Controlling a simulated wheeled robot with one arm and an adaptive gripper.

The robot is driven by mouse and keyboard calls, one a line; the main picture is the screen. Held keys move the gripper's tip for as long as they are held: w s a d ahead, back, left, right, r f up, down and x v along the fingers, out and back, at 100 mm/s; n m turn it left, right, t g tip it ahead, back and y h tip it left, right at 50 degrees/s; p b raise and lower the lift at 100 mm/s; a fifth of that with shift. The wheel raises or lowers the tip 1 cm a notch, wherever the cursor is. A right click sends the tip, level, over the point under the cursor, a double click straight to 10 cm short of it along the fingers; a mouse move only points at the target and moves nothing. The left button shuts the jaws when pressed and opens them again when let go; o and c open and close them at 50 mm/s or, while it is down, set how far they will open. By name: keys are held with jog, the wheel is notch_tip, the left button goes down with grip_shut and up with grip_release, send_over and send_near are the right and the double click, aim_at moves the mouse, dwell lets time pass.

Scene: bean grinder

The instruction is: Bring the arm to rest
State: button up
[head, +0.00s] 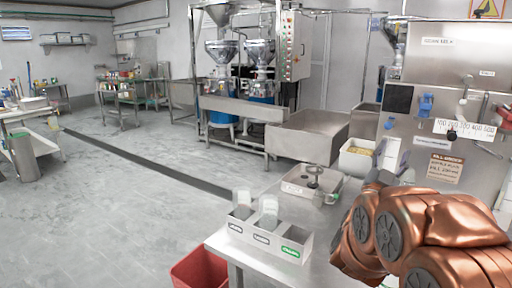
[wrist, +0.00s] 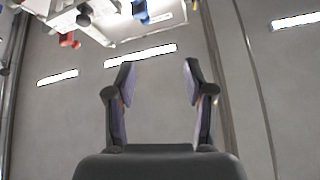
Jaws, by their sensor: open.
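My gripper (wrist: 158,85) is open and empty in the wrist view, its two fingers apart with only a plain grey surface and light strips behind them. In the head view my copper-coloured arm is folded at the lower right, in front of the grinder machine (head: 440,105) and over the right end of the steel table (head: 240,250). Part of a panel with a blue knob (wrist: 140,10) and a red knob (wrist: 69,40) shows at the top of the wrist view.
A white bin (head: 357,158) with yellowish contents stands behind. A red bin (head: 200,270) is on the floor.

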jog(key=w+a+f+n+g+y, duration=0.25)
jog(key=a+f+n+y, duration=0.25)
jog(key=a+f+y, duration=0.35)
jog(key=s+a+f+n+g+y, duration=0.45)
jog(key=s+a+f+y, duration=0.3)
jog(key=f, duration=0.35)
jog(key=s+a+f+g, duration=0.1)
jog(key=s+f+g, duration=0.1)
jog(key=s, duration=0.3)
jog(key=s+a+f+n+g+y, duration=0.1)
jog(key=s+f+g, duration=0.15)
jog(key=s, duration=0.25)
jog(key=s+a+f+g, duration=0.1)
jog(key=s+f+g, duration=0.1)
jog(key=s, duration=0.4)
jog(key=s+d+f+n+g+h, duration=0.2)
jog(key=s+g, duration=0.6)
jog(key=s, duration=1.3)
notch_tip(320, 180, down, 10)
jog(key=w+y+b, duration=0.1)
jog(key=b, duration=0.9)
notch_tip(320, 180, up, 23)
jog(key=s+p, duration=0.1)
jog(key=p, duration=2)
jog(key=shift+s+d+r+t+p, duration=0.2)
jog(key=shift+d+t+p, duration=0.1)
jog(key=shift+t+p, duration=0.1)
jog(key=shift+m, duration=0.25)
